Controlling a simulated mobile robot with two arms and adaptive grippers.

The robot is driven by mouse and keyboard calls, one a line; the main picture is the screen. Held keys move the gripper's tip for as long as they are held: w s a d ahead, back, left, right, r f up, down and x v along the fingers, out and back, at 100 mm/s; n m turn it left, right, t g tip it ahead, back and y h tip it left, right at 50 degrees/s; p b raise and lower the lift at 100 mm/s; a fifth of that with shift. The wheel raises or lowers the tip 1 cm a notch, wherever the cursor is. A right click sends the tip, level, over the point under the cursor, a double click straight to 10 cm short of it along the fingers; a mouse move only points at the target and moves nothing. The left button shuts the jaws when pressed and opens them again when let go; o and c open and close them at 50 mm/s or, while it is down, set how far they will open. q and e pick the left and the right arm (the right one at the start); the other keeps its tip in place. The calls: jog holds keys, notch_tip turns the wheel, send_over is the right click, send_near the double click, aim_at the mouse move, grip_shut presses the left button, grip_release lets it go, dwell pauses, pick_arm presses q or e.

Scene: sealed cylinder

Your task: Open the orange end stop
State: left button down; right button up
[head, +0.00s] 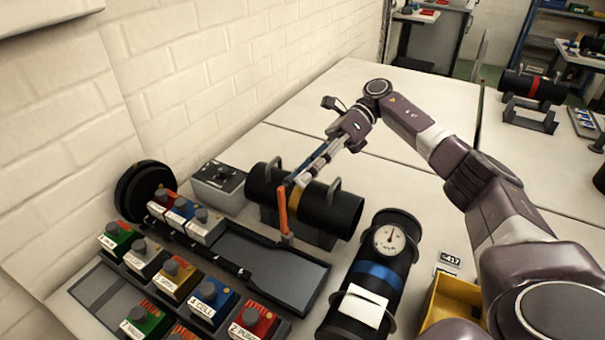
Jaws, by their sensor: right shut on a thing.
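The orange end stop (282,212) is a narrow upright orange bar. It stands against the front side of a black cylinder (333,212) that lies on a dark cradle. The cylinder has a yellow band and grey handles. My right gripper (301,179) reaches in from the back right over the cylinder. Its long thin fingers are shut, with the tips at the upper end of the orange bar. The exact contact is small and partly hidden by the fingers. My left gripper is not in view.
A grey tray (285,275) and several coloured knob blocks (208,299) lie at left. A grey control box (219,185) is behind the tray. A yellow bin (450,300) is at right. The table behind is clear.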

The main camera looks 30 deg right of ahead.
jog(key=shift+f, duration=0.4)
notch_tip(320, 180, up, 11)
jog(key=shift+f, duration=0.15)
dwell(0.5)
